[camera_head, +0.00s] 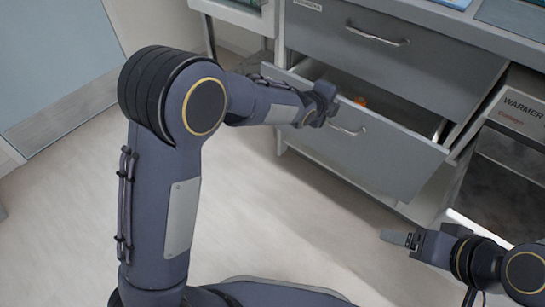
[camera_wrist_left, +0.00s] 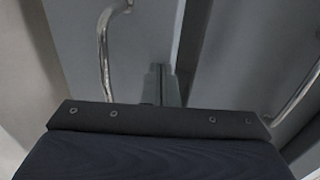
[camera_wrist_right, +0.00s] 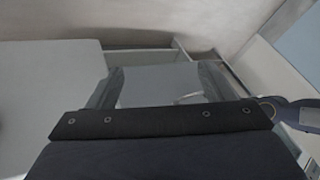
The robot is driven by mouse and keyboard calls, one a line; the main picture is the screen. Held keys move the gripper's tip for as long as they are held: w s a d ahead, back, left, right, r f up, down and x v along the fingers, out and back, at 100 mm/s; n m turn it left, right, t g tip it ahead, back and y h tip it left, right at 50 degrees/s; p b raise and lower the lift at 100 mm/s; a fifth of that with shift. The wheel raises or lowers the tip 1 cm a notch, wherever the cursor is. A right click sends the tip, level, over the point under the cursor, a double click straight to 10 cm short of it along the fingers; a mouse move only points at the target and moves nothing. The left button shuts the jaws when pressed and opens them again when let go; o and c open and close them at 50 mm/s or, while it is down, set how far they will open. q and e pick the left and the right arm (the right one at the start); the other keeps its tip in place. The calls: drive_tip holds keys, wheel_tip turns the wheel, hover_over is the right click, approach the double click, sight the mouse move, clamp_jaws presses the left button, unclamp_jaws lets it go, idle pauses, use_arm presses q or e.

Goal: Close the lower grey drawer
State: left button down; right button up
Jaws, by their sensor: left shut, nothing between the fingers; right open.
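The lower grey drawer (camera_head: 385,160) is pulled out partway below the closed upper drawer (camera_head: 400,60). Its bar handle (camera_head: 347,130) is on the front panel, and the handle also shows in the left wrist view (camera_wrist_left: 104,55). My left gripper (camera_head: 325,103) is shut and empty, close to the top of the lower drawer's front, beside the handle. I cannot tell if it touches the panel. Its shut fingers show in the left wrist view (camera_wrist_left: 162,88). My right gripper (camera_head: 395,238) is low at the right, apart from the drawer, and its fingers are open in its wrist view (camera_wrist_right: 160,85).
A small orange item (camera_head: 360,101) lies inside the open drawer. A warmer cabinet (camera_head: 515,130) stands right of the drawers. The counter (camera_head: 490,32) runs above the upper drawer. The pale floor (camera_head: 300,220) in front of the drawers is free.

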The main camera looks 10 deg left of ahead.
use_arm(q)
drive_tip(key=w+d+p, duration=0.1)
drive_tip(key=w+d, duration=0.3)
drive_tip(key=w, duration=0.3)
drive_tip(key=shift+w, duration=0.2)
drive_tip(key=shift+s, duration=0.1)
